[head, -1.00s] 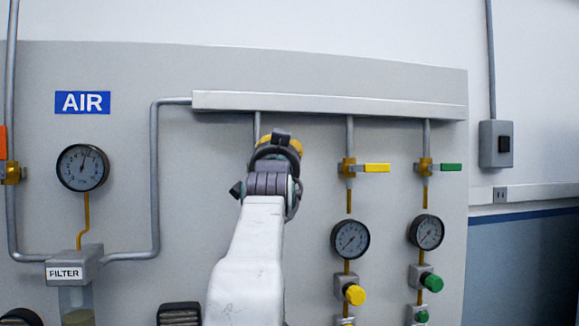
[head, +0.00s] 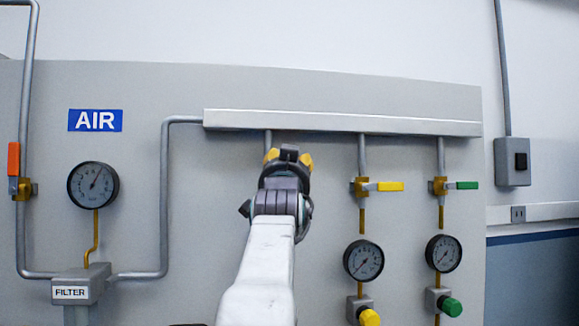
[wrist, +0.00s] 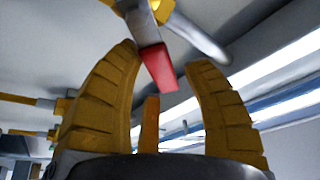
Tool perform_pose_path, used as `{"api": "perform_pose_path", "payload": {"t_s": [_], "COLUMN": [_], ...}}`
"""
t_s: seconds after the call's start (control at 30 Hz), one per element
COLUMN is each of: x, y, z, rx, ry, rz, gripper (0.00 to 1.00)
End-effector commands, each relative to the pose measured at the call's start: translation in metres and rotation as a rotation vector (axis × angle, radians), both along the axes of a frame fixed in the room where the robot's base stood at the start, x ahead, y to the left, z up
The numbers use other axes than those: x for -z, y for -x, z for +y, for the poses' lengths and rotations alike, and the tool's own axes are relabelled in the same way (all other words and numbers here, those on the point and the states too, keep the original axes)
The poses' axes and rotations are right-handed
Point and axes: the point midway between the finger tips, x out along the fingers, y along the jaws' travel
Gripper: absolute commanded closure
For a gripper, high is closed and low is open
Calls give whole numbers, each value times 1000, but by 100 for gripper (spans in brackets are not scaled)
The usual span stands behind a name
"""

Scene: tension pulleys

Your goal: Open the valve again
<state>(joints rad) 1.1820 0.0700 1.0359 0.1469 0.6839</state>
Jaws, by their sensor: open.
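A valve lever with a red sleeve (wrist: 158,68) shows in the wrist view, reaching down from the top between the fingertips. Its brass valve body (wrist: 160,8) is partly cut off at the top edge. My gripper (wrist: 167,60) has its two yellow fingers apart, one on each side of the red lever, with gaps visible; I see no grip on it. In the head view my gripper (head: 288,158) is in front of the left drop pipe under the manifold and hides this valve.
A grey manifold (head: 340,122) runs just above my gripper. To the right are valves with yellow (head: 390,187) and green (head: 467,185) levers, both sideways. At far left an orange lever (head: 14,159) stands upright. Gauges (head: 363,260) sit below the right valves.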

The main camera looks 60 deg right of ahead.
Motion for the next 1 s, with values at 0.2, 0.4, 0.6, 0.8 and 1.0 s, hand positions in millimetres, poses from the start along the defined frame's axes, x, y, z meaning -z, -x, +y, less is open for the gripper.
{"api": "perform_pose_path", "payload": {"t_s": [0.2, 0.4, 0.6, 0.8, 1.0], "x": [3, 7, 15, 24, 32], "y": [1, 8, 17, 27, 36], "z": [3, 17, 41, 66, 88], "rx": [1, 1, 1, 0, -1], "ry": [-4, -3, -2, 0, -1], "rz": [2, 2, 2, 1, 0], "gripper": [56, 56, 56, 56, 56]}}
